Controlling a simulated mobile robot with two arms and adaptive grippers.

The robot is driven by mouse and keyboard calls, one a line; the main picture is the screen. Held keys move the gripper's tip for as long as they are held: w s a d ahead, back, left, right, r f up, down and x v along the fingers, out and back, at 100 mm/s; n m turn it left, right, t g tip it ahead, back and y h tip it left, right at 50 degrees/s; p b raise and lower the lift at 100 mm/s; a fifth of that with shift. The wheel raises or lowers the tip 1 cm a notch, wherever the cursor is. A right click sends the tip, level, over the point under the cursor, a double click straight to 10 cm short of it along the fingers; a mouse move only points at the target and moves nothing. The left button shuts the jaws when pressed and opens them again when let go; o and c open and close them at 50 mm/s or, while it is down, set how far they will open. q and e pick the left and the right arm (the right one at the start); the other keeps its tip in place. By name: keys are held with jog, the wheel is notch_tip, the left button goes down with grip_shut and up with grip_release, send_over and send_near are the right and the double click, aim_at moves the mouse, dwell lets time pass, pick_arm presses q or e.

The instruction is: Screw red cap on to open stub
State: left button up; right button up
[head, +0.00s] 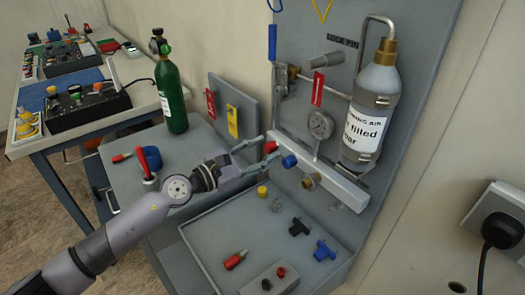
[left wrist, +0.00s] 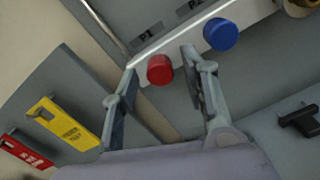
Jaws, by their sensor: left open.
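A red cap (head: 271,147) sits at the left end of the white manifold bar (head: 335,183). The same red cap is round and face-on in the left wrist view (left wrist: 160,69). A blue cap (head: 289,161) is beside it on the bar and also shows in the left wrist view (left wrist: 221,34). A brass stub (head: 311,181) is further right; its edge shows at the wrist view's top right corner. My left gripper (head: 268,150) is open, its fingers either side of the red cap. Whether they touch it cannot be told. My right gripper is not in view.
A grey tray (head: 212,262) below holds a yellow cap (head: 262,191), a black fitting (head: 299,227), a blue fitting (head: 324,250) and a red piece (head: 235,260). A gauge (head: 320,124) and grey cylinder (head: 371,105) stand above the bar. A green cylinder (head: 170,95) stands behind my arm.

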pick_arm(q)
jog(key=shift+v, duration=0.95)
jog(key=shift+d+r+n+p, duration=0.1)
jog(key=shift+r+n+p, duration=0.05)
jog(key=shift+n+p, duration=0.8)
jog(key=shift+n, duration=0.65)
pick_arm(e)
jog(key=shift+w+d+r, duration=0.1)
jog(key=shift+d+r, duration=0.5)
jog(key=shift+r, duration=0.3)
pick_arm(q)
jog(key=n+p, duration=0.1)
jog(key=n, duration=0.1)
jog(key=shift+n+p, duration=0.3)
jog(key=shift+p, duration=0.1)
jog(key=shift+n, duration=0.4)
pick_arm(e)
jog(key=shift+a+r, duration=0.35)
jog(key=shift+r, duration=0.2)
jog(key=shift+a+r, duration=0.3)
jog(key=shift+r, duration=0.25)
